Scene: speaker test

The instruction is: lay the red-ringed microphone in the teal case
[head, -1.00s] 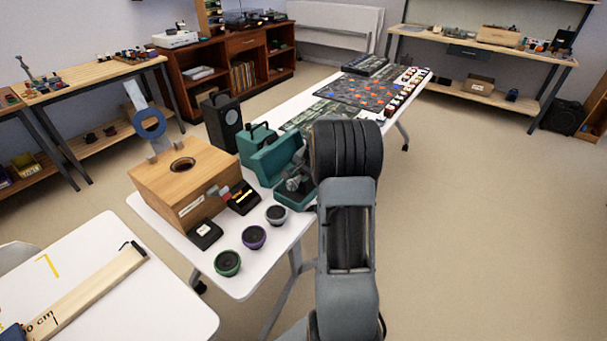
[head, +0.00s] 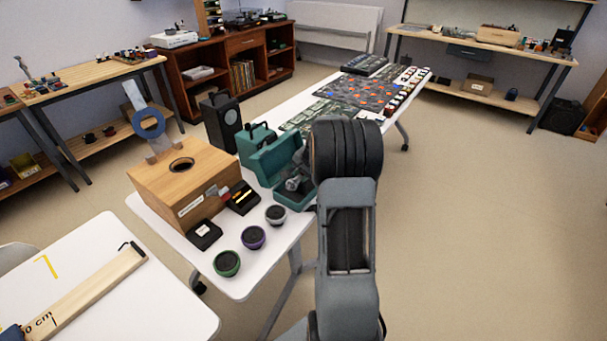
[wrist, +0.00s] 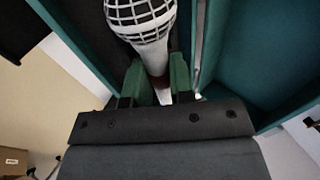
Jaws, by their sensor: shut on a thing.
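The teal case (head: 270,163) stands open on the white table in the head view, lid raised. In the wrist view the case's teal walls (wrist: 265,55) rise on both sides of the microphone. My arm hides part of the case's right side.
A wooden box (head: 185,180) with a round hole stands left of the case. A black speaker (head: 222,122) stands behind it. Several small round speaker cones (head: 254,237) lie at the table's front. A patterned board (head: 358,92) lies farther back. Floor on the right is clear.

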